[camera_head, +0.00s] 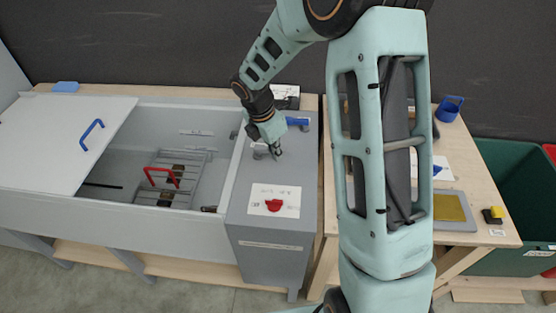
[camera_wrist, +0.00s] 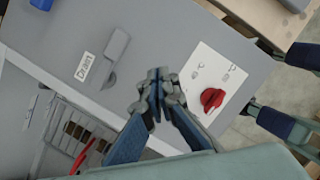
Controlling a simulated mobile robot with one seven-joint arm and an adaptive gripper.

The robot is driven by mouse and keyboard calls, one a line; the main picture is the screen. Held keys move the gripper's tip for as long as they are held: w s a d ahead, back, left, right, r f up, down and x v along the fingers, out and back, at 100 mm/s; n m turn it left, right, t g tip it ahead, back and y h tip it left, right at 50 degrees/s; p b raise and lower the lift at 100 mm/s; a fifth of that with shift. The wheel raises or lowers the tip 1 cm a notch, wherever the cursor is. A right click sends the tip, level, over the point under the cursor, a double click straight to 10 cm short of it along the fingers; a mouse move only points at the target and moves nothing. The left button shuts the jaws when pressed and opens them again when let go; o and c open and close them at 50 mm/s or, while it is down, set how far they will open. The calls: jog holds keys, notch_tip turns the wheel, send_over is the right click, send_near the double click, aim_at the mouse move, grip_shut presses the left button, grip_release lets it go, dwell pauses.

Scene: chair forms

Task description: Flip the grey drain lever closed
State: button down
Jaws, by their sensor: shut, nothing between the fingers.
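The grey drain lever (camera_wrist: 117,44) lies on the grey cabinet top beside a white label reading "Drain" (camera_wrist: 84,66). In the wrist view it is to the upper left of my gripper (camera_wrist: 155,76), whose fingertips are together and empty. A gap shows in the picture between the fingertips and the lever; height above the panel is hard to judge. In the head view my gripper (camera_head: 275,153) is over the cabinet top, and the lever is small there and partly hidden by it.
A red knob (camera_head: 273,205) on a white plate sits on the cabinet's near part. A blue handle (camera_head: 298,122) is at its back. Left is an open basin with a red-handled rack (camera_head: 162,178) and a white lid (camera_head: 60,140). A wooden table (camera_head: 480,205) stands right.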

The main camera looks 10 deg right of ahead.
jog(key=shift+s+d+v, duration=0.15)
jog(key=shift+v, duration=0.85)
jog(key=shift+s+d+v, duration=0.1)
jog(key=shift+d+v, duration=0.05)
jog(key=shift+v, duration=0.8)
